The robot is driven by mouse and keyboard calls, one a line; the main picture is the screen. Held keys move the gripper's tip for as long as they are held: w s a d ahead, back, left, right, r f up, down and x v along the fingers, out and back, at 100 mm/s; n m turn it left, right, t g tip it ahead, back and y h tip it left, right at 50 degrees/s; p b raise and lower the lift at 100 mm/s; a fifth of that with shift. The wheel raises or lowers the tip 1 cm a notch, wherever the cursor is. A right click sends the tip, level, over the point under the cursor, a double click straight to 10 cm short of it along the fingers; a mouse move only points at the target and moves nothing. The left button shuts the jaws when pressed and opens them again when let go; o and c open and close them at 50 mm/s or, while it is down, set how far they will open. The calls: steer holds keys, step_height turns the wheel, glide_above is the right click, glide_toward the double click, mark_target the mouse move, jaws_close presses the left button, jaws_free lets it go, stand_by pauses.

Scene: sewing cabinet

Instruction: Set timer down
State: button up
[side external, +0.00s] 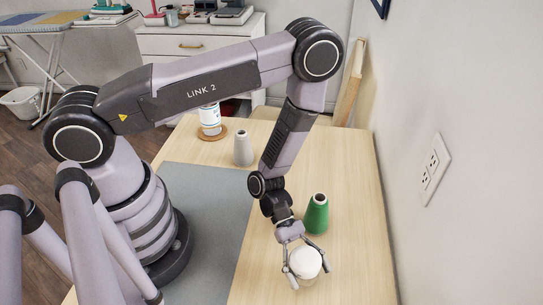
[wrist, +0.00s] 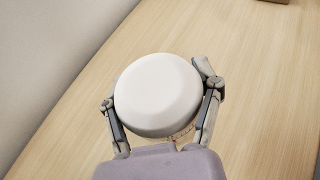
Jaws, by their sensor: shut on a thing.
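The timer looks like a white round-topped piece (side external: 306,262) near the front of the wooden table; it also fills the middle of the wrist view (wrist: 157,95). My gripper (side external: 306,272) is shut on it, with one finger on each side, as the wrist view also shows (wrist: 162,112). Its lower part is mostly hidden under the white top. I cannot tell whether its base touches the table.
A green cone spool (side external: 317,214) stands just behind my gripper. A grey cone spool (side external: 243,148) and a white bottle (side external: 210,118) on a round wooden coaster stand farther back. A grey mat (side external: 210,205) lies to the left. Bare wood (side external: 350,215) lies to the right, beside the wall.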

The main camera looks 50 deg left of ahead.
mark_target(308, 280)
steer(key=shift+f, duration=1.55)
steer(key=shift+f, duration=0.1)
steer(key=o, duration=1.2)
steer(key=shift+o, duration=0.2)
